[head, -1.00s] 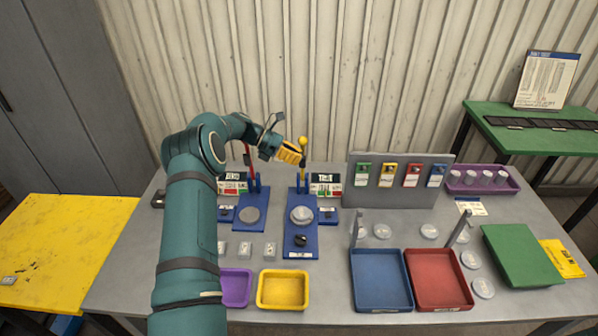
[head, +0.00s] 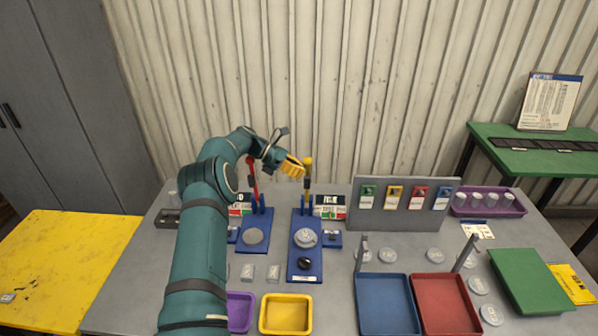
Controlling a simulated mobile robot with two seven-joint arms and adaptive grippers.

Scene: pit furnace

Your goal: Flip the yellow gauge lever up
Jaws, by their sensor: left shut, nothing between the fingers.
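The yellow gauge lever (head: 307,185) stands upright at the back of a blue gauge base (head: 305,268), with a round yellow knob on top. A round silvery disc (head: 305,237) and a black knob sit on that base. My left gripper (head: 299,170), with yellow fingers, is shut and empty just left of the lever's knob; I cannot tell whether it touches. My right gripper is not in view.
A grey panel (head: 410,222) with coloured tags stands right of the gauges. A yellow tray (head: 286,328), purple tray (head: 240,312), blue tray (head: 386,305) and red tray (head: 447,305) lie in front. A purple rack (head: 487,212) is at back right.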

